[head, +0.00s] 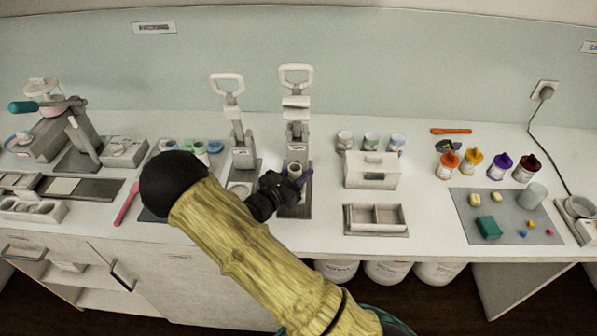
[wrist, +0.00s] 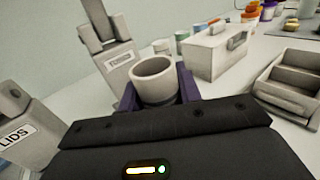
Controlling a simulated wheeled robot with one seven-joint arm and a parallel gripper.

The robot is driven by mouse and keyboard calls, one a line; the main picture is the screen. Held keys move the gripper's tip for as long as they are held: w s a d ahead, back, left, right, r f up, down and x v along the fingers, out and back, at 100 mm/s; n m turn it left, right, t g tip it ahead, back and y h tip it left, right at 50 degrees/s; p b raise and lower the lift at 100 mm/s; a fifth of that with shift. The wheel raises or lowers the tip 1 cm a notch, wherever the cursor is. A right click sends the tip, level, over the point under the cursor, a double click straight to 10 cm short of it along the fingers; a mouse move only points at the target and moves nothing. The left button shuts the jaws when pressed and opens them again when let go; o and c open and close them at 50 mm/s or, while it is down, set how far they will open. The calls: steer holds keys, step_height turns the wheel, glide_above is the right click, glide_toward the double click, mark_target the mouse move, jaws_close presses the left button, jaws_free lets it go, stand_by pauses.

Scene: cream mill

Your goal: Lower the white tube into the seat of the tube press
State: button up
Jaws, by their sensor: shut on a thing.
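The white tube (wrist: 154,78) shows in the wrist view as an open-topped round cup, held upright between the purple fingers of my gripper (wrist: 160,92). In the head view the tube (head: 294,170) is at the front of the right-hand press, with my gripper (head: 299,178) shut around it. The tube press (head: 297,130) is a grey column with a white loop handle on a dark base. It also shows behind the tube in the wrist view (wrist: 117,62). The seat is hidden by the tube and gripper, so I cannot tell whether the tube touches it.
A lidded white box (head: 371,171) and a two-part tray (head: 376,219) stand to the right. Several jars line the back.

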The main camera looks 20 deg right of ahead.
steer(key=shift+f, duration=0.15)
stand_by(0.4)
steer(key=o, duration=1.1)
steer(key=shift+r+p, duration=2.5)
steer(key=shift+r, duration=0.55)
steer(key=shift+d, duration=0.1)
